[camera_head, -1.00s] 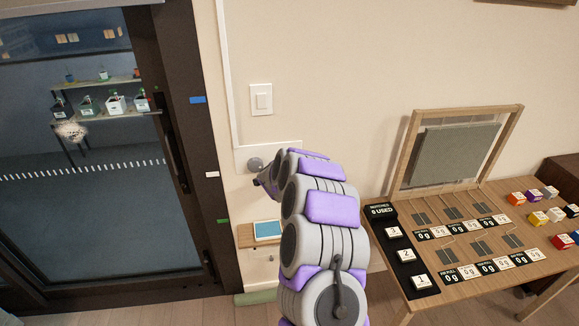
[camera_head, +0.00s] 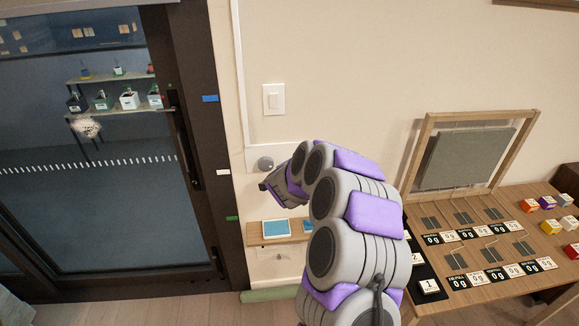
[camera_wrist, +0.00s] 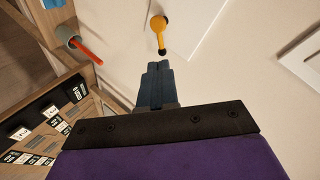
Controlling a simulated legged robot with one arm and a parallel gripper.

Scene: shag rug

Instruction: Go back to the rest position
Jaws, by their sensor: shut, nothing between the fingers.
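My gripper (camera_head: 266,188) is at the end of my grey and purple arm, in the middle of the head view.
A glass door (camera_head: 85,190) with a dark frame is at the left. A light switch (camera_head: 273,98) is on the wall. A wooden table (camera_head: 440,300) with weight labels and coloured blocks stands at the right, partly behind my arm. A red stick (camera_wrist: 88,50) shows in the wrist view.

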